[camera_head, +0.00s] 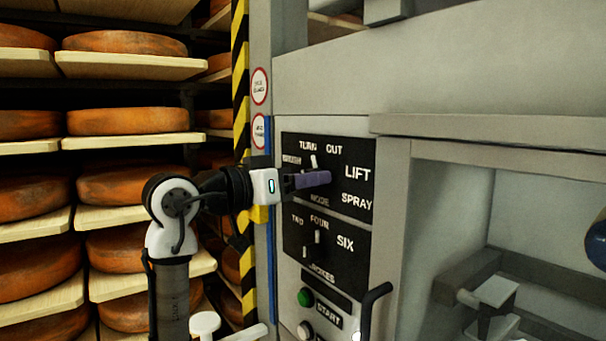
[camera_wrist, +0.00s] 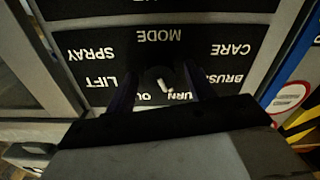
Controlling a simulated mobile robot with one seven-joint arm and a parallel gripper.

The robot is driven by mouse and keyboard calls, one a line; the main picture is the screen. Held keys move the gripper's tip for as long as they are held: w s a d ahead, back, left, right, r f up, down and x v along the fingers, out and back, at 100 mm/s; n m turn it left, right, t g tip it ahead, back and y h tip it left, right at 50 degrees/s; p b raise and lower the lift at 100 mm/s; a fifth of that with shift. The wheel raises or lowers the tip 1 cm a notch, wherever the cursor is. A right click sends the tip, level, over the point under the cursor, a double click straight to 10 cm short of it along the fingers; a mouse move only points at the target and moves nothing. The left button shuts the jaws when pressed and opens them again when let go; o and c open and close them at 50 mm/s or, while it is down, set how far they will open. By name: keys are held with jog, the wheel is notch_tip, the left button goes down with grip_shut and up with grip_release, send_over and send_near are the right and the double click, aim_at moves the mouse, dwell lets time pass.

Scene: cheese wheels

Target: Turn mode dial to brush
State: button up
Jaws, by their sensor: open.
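The mode dial (camera_wrist: 158,76) is a dark round knob with a white pointer mark on the black mode panel (camera_head: 357,150). The wrist view shows the panel upside down. The pointer appears to be toward the TURN label. The BRUSH label (camera_wrist: 230,78) is beside TURN, on the right in the wrist view and on the left in the head view. My gripper (camera_head: 322,179) is open at the panel, its purple fingers on either side of the dial in the wrist view (camera_wrist: 161,80). Whether they touch it I cannot tell. In the head view the fingers hide most of the dial.
A second dial (camera_head: 317,237) with TWO, FOUR and SIX labels sits below. Lower still are a green START button (camera_head: 305,297) and a black handle (camera_head: 372,305). Cheese shelves (camera_head: 130,140) and a striped post (camera_head: 240,90) stand left; an open machine bay is right.

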jog(key=shift+w, duration=0.1)
jog(key=c, duration=1)
jog(key=shift+o, duration=0.2)
jog(key=n+p, duration=0.3)
jog(key=n, duration=0.5)
jog(key=shift+n, duration=0.3)
jog(key=o, duration=1)
jog(key=shift+c, duration=0.2)
